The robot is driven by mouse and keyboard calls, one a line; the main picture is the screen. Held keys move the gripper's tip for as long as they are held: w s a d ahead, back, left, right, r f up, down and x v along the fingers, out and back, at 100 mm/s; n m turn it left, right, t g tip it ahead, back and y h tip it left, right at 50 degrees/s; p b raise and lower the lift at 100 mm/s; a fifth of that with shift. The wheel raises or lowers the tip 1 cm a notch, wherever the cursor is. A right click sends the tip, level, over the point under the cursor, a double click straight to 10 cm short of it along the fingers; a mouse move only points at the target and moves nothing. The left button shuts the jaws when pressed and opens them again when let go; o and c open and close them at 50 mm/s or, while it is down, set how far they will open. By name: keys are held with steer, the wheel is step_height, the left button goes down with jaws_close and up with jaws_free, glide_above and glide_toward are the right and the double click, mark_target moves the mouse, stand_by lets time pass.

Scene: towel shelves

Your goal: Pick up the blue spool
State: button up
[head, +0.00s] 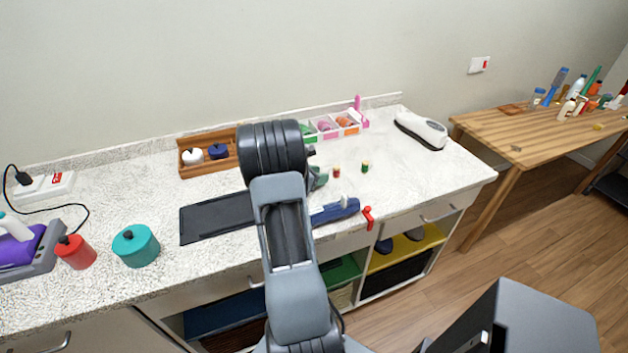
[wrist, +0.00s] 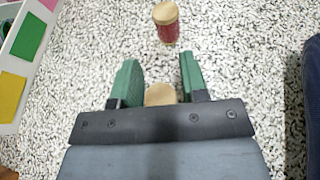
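My gripper (wrist: 158,62) has green fingers spread apart above the speckled white counter. A tan round top of a spool (wrist: 160,94) shows between the fingers, close to the palm; its thread colour is hidden by my gripper, so I cannot tell whether it is the blue spool. No blue thread shows in either view. A red spool (wrist: 166,24) with a tan top stands ahead of the fingers. In the head view the red spool (head: 336,171) stands right of my gripper (head: 319,178), which my arm partly hides.
A green spool (head: 365,167) stands right of the red one. A white compartment tray (head: 325,134) is behind, at left in the wrist view (wrist: 10,128). A dark blue tool (head: 335,211) and a red clamp-like item (head: 368,217) lie near the front edge. Right of the spools is clear counter.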

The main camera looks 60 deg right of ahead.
steer(key=c, duration=0.6)
steer(key=shift+r, duration=0.1)
